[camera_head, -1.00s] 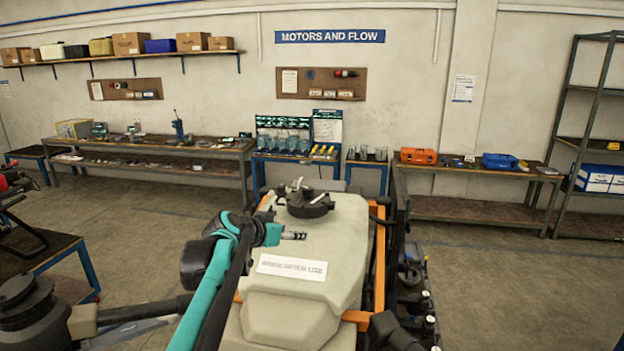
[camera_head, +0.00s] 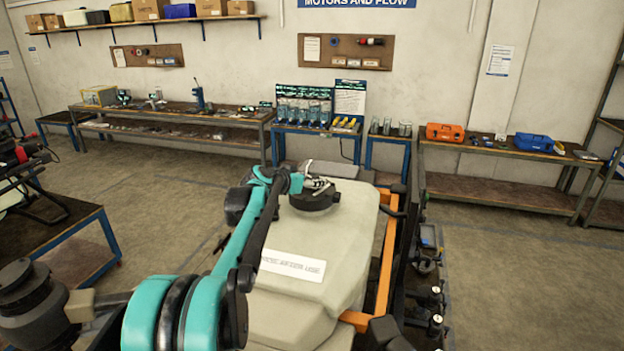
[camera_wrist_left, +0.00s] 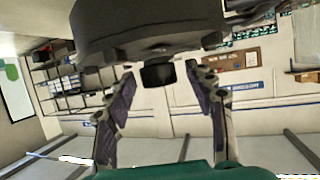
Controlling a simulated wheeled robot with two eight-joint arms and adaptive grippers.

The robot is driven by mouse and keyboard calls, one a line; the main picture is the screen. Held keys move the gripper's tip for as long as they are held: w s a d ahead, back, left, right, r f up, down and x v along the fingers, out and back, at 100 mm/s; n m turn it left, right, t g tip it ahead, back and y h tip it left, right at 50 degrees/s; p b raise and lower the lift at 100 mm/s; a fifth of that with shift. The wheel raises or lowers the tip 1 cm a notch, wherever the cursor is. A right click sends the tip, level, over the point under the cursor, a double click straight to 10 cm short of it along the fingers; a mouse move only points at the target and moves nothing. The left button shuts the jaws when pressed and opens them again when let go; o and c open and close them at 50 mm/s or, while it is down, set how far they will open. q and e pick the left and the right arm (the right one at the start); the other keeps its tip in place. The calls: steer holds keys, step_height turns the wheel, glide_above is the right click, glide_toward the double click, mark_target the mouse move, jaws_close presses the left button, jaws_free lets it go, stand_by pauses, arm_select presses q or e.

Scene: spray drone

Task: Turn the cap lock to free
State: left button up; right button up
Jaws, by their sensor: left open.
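The black cap (camera_head: 313,201) sits on top of the beige tank (camera_head: 345,245), near its far end. In the left wrist view the cap's dark underside and rim (camera_wrist_left: 145,28) fill the top, with a small black block-shaped lock tab (camera_wrist_left: 157,74) below the rim. My left gripper (camera_head: 322,185) is at the cap, its fingers partly overlapping it in the head view. In the wrist view its two fingers (camera_wrist_left: 160,80) are spread, one on each side of the tab, with gaps visible. My right gripper is not in view.
An orange frame (camera_head: 383,270) and dark drone parts run along the tank's right side. A blue-edged table (camera_head: 75,235) stands at the left. Workbenches (camera_head: 170,118) line the back wall, with open floor (camera_head: 520,270) at the right.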

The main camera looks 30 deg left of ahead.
arm_select(q)
steer(key=shift+x, duration=0.8)
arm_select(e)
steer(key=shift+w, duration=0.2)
arm_select(q)
steer(key=shift+s+r, duration=0.1)
steer(key=shift+s, duration=0.15)
steer(key=shift+c, duration=0.4)
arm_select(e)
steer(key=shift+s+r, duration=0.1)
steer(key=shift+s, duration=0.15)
arm_select(q)
steer(key=shift+w, duration=0.1)
steer(key=c, duration=1.1)
